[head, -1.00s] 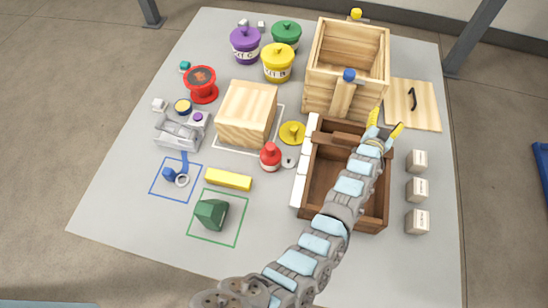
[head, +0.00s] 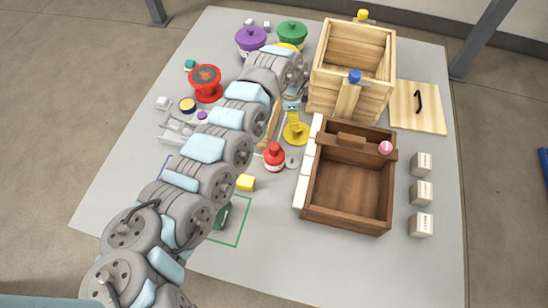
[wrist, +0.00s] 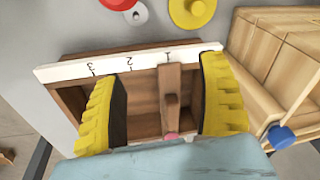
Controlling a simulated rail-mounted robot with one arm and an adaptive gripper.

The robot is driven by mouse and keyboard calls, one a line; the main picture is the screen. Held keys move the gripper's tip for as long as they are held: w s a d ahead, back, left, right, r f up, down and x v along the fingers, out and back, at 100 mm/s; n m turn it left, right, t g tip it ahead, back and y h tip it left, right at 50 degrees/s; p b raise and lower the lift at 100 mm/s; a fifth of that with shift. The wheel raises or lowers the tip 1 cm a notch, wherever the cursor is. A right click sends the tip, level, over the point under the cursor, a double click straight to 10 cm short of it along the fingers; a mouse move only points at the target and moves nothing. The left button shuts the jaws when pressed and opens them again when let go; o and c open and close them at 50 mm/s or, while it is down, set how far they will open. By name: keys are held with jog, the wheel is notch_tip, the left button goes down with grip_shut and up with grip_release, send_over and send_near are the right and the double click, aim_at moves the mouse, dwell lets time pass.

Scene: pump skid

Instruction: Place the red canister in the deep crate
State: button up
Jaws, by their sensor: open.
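The red canister (head: 274,157) stands upright on the table, left of the white strip along the brown box. Part of its red top shows at the upper edge of the wrist view (wrist: 118,3). The deep crate (head: 322,92) is the tall pale wooden crate at the back; its side fills the right of the wrist view (wrist: 262,55). My gripper (wrist: 165,80) is open, its yellow fingers apart with nothing between them; the brown box's divider shows behind the gap.
The brown box (head: 350,222) with its divider and pink ball (head: 386,148) lies right of the canister. A yellow disc with a knob (head: 294,134) is close behind it. A wooden lid (head: 417,120) and several pale cubes (head: 421,193) line the right side.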

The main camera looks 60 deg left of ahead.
jog(key=g, duration=0.2)
send_over(274, 146)
jog(key=shift+m+h, duration=0.3)
jog(key=f+b, duration=0.1)
jog(key=f, duration=0.3)
jog(key=f+b, duration=0.2)
jog(key=f, duration=0.2)
jog(key=f+b, duration=0.1)
jog(key=f, duration=0.3)
jog(key=shift+s+d+b, duration=0.2)
jog(key=shift+d+b, duration=0.1)
jog(key=shift+w+a+f+b, duration=0.15)
jog(key=shift+f+b, duration=0.2)
jog(key=shift+f, duration=0.05)
notch_tip(274, 146, down, 4)
jog(key=b, duration=0.2)
jog(key=shift+w+a+f+b, duration=0.1)
jog(key=shift+a+f+b, duration=0.05)
jog(key=shift+b, duration=0.25)
grip_shut()
